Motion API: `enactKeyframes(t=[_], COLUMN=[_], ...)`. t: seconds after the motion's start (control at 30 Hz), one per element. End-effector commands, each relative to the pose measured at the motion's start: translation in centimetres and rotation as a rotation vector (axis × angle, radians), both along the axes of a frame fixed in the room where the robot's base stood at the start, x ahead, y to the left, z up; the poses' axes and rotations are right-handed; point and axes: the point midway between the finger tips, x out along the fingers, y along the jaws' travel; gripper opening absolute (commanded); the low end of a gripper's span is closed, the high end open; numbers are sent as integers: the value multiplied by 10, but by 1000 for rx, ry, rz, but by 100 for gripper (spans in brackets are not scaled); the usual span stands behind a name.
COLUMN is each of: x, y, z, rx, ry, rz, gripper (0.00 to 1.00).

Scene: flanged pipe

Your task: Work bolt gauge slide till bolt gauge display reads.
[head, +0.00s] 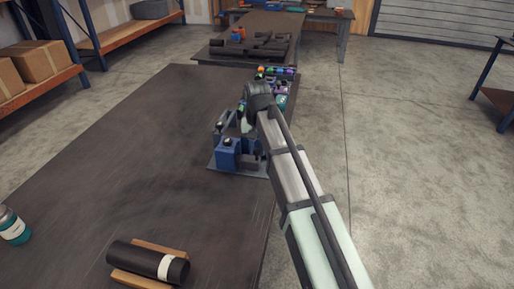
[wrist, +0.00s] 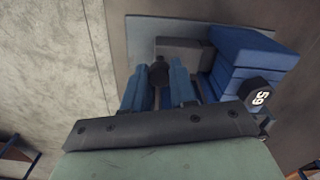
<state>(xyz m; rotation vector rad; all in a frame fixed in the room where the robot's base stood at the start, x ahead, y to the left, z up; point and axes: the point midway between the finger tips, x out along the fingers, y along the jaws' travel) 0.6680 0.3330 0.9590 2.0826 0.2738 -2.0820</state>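The bolt gauge, a blue block body (head: 228,156) on a grey base plate (head: 216,166), stands on the right edge of the dark table. The wrist view shows its stepped blue body (wrist: 245,55) and a small black display (wrist: 260,98) with white digits, turned sideways, that look like 59. A dark knob (wrist: 159,72), seemingly the slide's, stands in front of a grey block (wrist: 185,50). My gripper (wrist: 159,82) has its two blue fingers on either side of this knob. Whether they touch it is unclear. In the head view my arm hides much of the gripper.
A dark pipe with a white band (head: 150,262) lies on a wooden cradle at the near edge. A teal-and-white can (head: 13,226) stands at the left. Small coloured items (head: 277,72) sit beyond the gauge. The table's middle is clear.

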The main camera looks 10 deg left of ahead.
Motion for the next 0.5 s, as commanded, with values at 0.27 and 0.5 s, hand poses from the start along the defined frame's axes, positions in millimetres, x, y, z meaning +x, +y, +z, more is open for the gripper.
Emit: enactKeyframes(t=[0.27, 0.5], x=[0, 0], y=[0, 0], z=[0, 0], rx=[0, 0], ry=[0, 0], rz=[0, 0], gripper=[0, 0])
